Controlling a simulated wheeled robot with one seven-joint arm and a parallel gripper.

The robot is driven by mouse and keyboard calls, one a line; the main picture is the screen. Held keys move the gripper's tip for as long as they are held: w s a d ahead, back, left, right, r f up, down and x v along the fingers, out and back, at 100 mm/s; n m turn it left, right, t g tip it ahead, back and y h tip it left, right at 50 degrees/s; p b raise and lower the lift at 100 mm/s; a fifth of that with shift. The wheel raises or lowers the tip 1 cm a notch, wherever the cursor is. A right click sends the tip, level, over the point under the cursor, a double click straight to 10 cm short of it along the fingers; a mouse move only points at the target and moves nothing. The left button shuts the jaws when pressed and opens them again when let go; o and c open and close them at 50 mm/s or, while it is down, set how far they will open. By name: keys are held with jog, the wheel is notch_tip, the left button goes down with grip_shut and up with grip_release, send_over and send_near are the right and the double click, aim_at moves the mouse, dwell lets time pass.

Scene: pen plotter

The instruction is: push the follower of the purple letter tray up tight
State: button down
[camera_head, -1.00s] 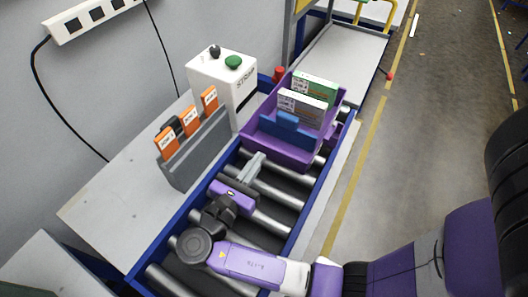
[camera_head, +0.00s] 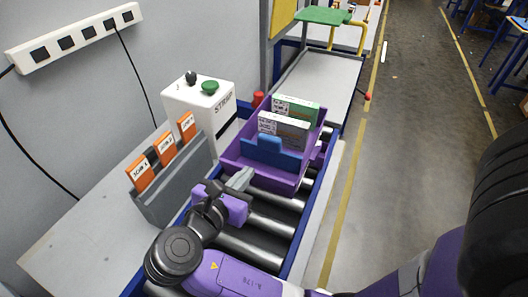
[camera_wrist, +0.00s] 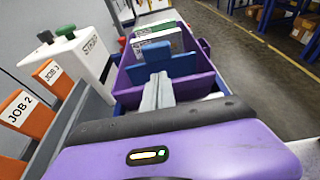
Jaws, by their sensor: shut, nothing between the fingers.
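The purple letter tray (camera_head: 290,178) sits on the roller conveyor; it also shows in the wrist view (camera_wrist: 200,84). Its blue follower (camera_head: 268,153) stands across the tray near the end closest to me, with a raised middle tab. In the wrist view the follower (camera_wrist: 183,64) is straight ahead of the fingers. White letters (camera_head: 284,126) stand just behind it; I cannot tell whether they touch it. A green-edged bundle (camera_head: 297,108) stands farther back. My gripper (camera_head: 240,179) is shut and empty, its grey fingers pointing at the tray's near end, seemingly just short of the follower.
A white box (camera_head: 198,105) with green and black knobs stands left of the tray. A grey rack (camera_head: 178,182) with orange job cards is nearer, left of my gripper. Blue conveyor rails (camera_head: 312,215) border the rollers. A grey platform (camera_head: 322,82) lies beyond.

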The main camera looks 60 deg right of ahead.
send_near(272, 136)
jog(key=d+f, duration=0.4)
jog(key=shift+w+d+f, duration=0.1)
jog(key=shift+w+d, duration=0.05)
jog(key=d+p, duration=0.2)
jog(key=d, duration=0.2)
jog(key=d+p, duration=0.3)
jog(key=shift+w+d+r, duration=0.1)
jog(key=shift+d+r, duration=0.1)
jog(key=shift+d, duration=0.15)
jog(key=shift+d+f, duration=0.2)
jog(key=shift+d, duration=0.05)
